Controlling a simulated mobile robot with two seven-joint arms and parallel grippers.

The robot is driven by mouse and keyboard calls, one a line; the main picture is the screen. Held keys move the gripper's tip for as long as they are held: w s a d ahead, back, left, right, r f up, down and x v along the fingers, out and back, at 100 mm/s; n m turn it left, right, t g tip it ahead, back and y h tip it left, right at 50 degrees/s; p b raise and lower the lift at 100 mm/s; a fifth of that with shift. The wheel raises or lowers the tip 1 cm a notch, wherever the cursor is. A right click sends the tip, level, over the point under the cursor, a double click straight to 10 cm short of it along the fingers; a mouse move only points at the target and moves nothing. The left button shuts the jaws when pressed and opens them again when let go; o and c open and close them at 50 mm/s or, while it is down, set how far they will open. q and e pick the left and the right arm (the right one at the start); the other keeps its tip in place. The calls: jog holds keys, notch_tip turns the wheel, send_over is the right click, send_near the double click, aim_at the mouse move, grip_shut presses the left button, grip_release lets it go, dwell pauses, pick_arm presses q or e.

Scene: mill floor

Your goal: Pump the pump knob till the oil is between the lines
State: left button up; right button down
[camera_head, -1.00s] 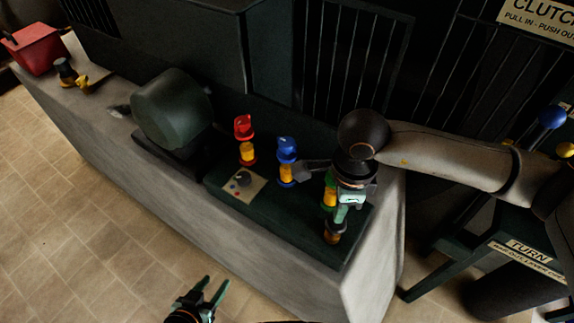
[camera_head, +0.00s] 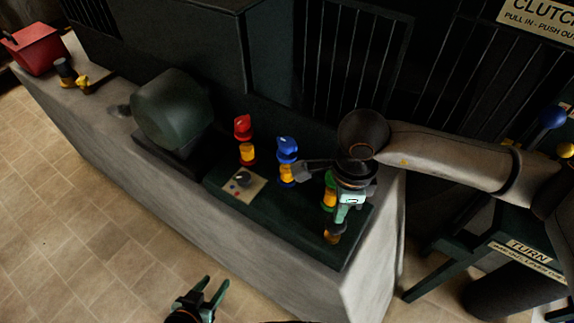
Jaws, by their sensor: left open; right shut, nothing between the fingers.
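A dark green panel box (camera_head: 300,231) on the concrete ledge bears several oil glasses with amber oil. One has a red top (camera_head: 243,127), one a blue top (camera_head: 287,147), and one a green collar (camera_head: 329,180). A brass-coloured knob (camera_head: 332,237) sits at the panel's front right. My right gripper (camera_head: 342,216) points down just above that knob, its fingers shut; whether it touches the knob I cannot tell. The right wrist partly hides the green-collared glass. My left gripper (camera_head: 214,290) is open and empty at the bottom, over the floor. Lines on the glasses are too small to make out.
A red box (camera_head: 32,50) and a black-and-yellow oil can (camera_head: 69,74) are on the far-left ledge (camera_head: 75,120). Blue and yellow lever balls are at right.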

jog(key=shift+f, duration=0.15)
jog(key=shift+f+b, duration=1.2)
jog(key=shift+b, duration=0.15)
jog(key=shift+f+b, duration=0.65)
jog(key=shift+r, duration=0.15)
jog(key=shift+r+p, duration=0.45)
jog(key=shift+r, duration=0.35)
jog(key=shift+r+p, duration=0.45)
jog(key=shift+r, duration=0.65)
